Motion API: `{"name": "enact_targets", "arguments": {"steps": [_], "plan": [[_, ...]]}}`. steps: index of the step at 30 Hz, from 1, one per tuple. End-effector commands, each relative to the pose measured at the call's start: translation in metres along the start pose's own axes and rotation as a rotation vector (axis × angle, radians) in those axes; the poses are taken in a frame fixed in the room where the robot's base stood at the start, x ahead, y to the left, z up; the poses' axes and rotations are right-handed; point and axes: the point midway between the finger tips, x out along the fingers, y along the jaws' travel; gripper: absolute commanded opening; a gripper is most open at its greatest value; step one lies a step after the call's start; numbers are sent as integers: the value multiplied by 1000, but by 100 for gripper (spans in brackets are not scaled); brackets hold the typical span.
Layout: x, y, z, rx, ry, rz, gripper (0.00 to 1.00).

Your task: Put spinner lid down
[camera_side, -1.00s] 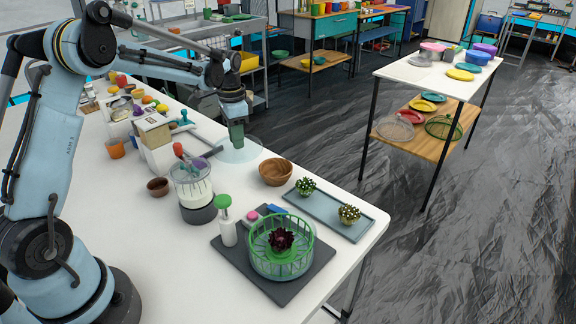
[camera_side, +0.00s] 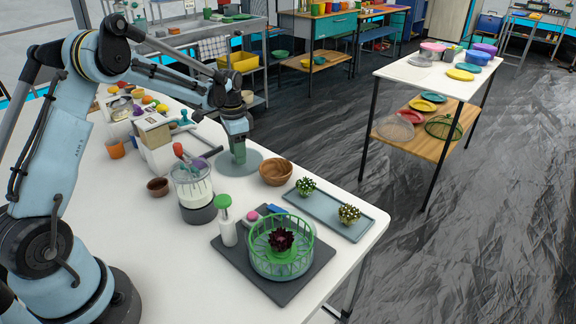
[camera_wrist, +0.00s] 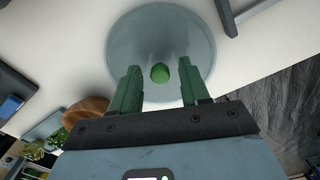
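The spinner lid (camera_side: 252,168) is a clear, greyish round disc with a green knob. It appears to lie flat on the white table, left of the wooden bowl. In the wrist view the lid (camera_wrist: 135,35) fills the upper middle, with its green knob (camera_wrist: 160,73) between the fingertips. My gripper (camera_side: 238,157) points down over the middle of the lid. In the wrist view my gripper (camera_wrist: 160,82) has its green fingers apart, with a gap on each side of the knob. The spinner basket (camera_side: 281,262), green with a dark red plant inside, stands on a dark mat.
A wooden bowl (camera_side: 276,172) stands close to the lid's right. A blender-like jar (camera_side: 193,185) and a green-capped bottle (camera_side: 226,222) stand in front. A tray (camera_side: 327,218) with small plants lies to the right. The front left table is clear.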

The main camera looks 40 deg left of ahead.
Motion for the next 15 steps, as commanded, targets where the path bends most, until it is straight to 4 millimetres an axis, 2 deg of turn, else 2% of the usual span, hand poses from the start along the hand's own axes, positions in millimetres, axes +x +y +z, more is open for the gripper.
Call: {"name": "enact_targets", "arguments": {"steps": [10, 15], "plan": [[-3, 0, 0, 0, 0, 0, 47], [-24, 0, 0, 0, 0, 0, 47]]}}
